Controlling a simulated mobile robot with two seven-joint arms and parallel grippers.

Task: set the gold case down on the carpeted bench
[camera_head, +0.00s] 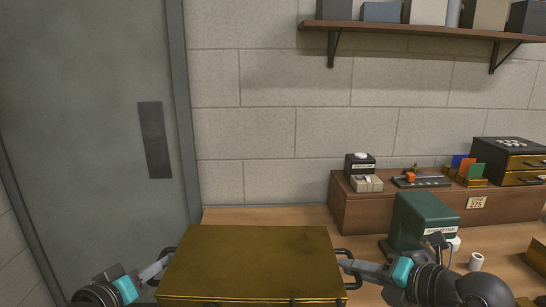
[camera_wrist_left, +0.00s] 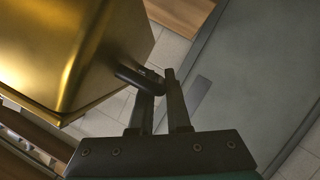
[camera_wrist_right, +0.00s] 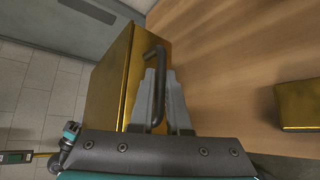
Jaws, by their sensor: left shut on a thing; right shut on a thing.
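The gold case (camera_head: 250,260) is at the bottom centre of the head view, a wide brassy box with a dark handle at each end. My left gripper (camera_head: 166,258) is shut on its left handle, which also shows in the left wrist view (camera_wrist_left: 135,78). My right gripper (camera_head: 345,264) is shut on its right handle, seen in the right wrist view (camera_wrist_right: 157,80). The case looks about level. Its underside is hidden, so I cannot tell whether it touches the wooden top behind it. I see no carpeted bench in any view.
A wooden worktop (camera_head: 265,216) runs behind the case along a block wall. A green device (camera_head: 420,215) and a white roll (camera_head: 476,262) stand to the right. A raised wooden box (camera_head: 350,208) carries small items. A grey door (camera_head: 85,120) is at left.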

